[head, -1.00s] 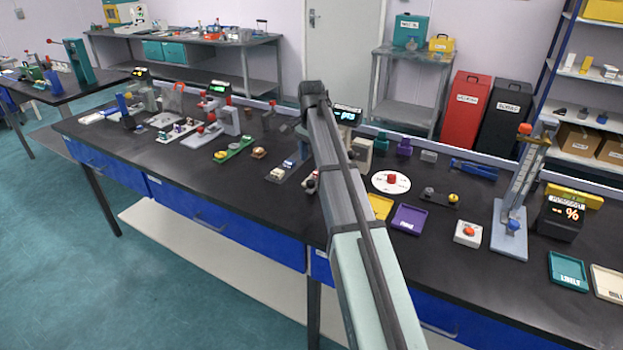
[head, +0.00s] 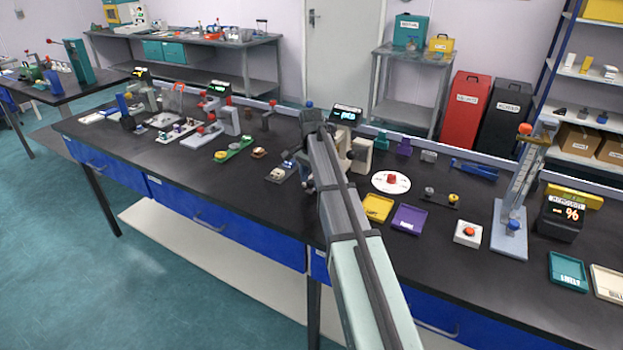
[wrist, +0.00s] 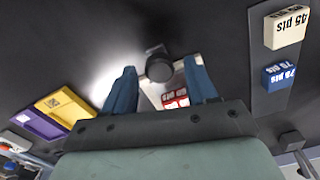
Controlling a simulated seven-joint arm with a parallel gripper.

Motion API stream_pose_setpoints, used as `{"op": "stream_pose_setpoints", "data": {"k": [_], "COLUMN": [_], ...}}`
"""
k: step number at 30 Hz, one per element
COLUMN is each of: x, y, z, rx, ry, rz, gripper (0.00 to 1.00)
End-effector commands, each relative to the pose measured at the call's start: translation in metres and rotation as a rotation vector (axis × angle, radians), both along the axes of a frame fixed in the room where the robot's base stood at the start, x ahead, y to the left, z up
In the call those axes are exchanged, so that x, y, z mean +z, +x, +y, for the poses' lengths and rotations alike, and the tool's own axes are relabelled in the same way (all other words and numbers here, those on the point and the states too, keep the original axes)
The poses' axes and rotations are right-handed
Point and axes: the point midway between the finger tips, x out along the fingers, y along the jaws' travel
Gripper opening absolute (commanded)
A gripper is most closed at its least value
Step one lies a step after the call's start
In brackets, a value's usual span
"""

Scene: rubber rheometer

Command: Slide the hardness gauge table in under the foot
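The hardness gauge (head: 311,116) stands on the black bench behind the end of my arm, with a blue knob on top. My arm hides its lower part in the head view. In the wrist view my gripper (wrist: 161,68) has its two blue fingers spread apart. A dark round part (wrist: 158,67), perhaps the gauge's foot, shows between the fingertips. A pale plate with a red-and-white piece (wrist: 175,97), likely the gauge table, lies between the fingers near the right one. I cannot tell whether either finger touches it, or whether it lies under the foot.
Blocks marked 45 pts (wrist: 286,27) and 70 pts (wrist: 279,75) sit on a grey strip at right in the wrist view. A yellow tray (head: 377,208) and a purple tray (head: 409,219) lie right of my arm. A lit display (head: 346,114) stands behind the gauge.

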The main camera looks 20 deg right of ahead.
Motion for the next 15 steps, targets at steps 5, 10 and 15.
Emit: {"op": "stream_pose_setpoints", "data": {"k": [5, 10, 15], "x": [0.0001, 0.0002, 0.0002], "y": [0.0000, 0.0000, -0.0001], "z": [0.0000, 0.0000, -0.0001], "rx": [0.000, 0.000, 0.000], "ry": [0.000, 0.000, 0.000], "rz": [0.000, 0.000, 0.000], "gripper": [0.39, 0.23, 0.07]}}
